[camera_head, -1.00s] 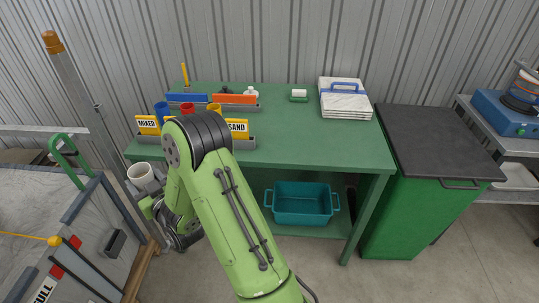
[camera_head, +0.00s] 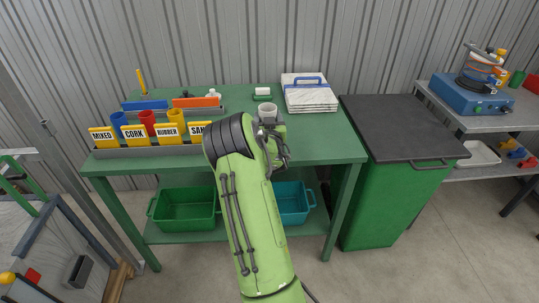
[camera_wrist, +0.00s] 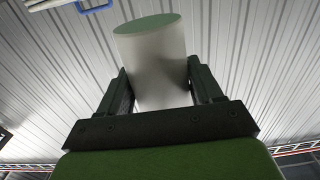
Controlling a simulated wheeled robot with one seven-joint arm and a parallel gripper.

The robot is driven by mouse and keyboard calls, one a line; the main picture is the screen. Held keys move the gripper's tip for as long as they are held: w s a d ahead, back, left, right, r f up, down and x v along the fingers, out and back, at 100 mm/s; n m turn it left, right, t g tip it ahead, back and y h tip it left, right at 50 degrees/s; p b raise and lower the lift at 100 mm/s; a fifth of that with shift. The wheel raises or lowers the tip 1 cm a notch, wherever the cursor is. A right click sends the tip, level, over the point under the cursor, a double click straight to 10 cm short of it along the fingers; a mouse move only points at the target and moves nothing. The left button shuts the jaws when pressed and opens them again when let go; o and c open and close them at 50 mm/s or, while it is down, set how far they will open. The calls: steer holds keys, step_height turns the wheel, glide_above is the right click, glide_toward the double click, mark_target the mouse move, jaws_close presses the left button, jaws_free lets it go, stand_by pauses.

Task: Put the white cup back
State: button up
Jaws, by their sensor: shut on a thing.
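The white cup (camera_head: 267,112) is held above the green table (camera_head: 320,148), near its middle-right part in the head view. My gripper (camera_wrist: 163,88) is shut on the cup, with a dark finger on each side of it in the wrist view. The cup (camera_wrist: 155,60) looks pale grey-white there, with a green end face. In the head view my arm hides most of the gripper. A rack (camera_head: 125,153) at the table's left front bears yellow signs reading MIXED, CORK, RUBBER and a partly hidden one. Blue, red and orange-yellow cups (camera_head: 147,119) stand behind the signs.
A stack of white tiles with a blue handle (camera_head: 310,94) lies at the back right. A small green-and-white block (camera_head: 263,93) sits behind the cup. A dark-topped green cabinet (camera_head: 400,125) stands right of the table. Green and teal bins (camera_head: 185,209) are on the lower shelf.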

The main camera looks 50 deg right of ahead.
step_height(320, 180, down, 10)
steer(key=b, duration=0.3)
steer(key=shift+r, duration=0.15)
steer(key=o, duration=1.1)
steer(key=shift+o, duration=0.7)
